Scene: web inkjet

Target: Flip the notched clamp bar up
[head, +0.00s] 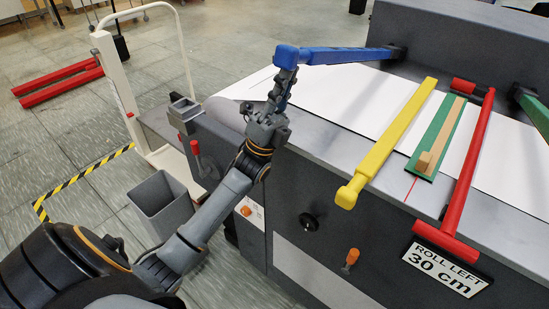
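A blue bar (345,56) runs from a dark hinge mount (396,52) on the machine to a thick blue end knob (286,57) at the left. It appears raised above the white web. My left gripper (285,78) is at this knob from below, its fingers close together; the knob hides the tips, so its grip is unclear. A yellow bar (394,142) with a knobbed near end and a red bar (468,175) with a crosspiece handle lie across the web. No notch is clearly visible on any bar. My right gripper is out of view.
A green plate with a wooden strip (436,138) lies between the yellow and red bars. A green bar (535,115) is cut off at the right. A grey bin (165,205) and a white cart frame (118,80) stand left of the machine.

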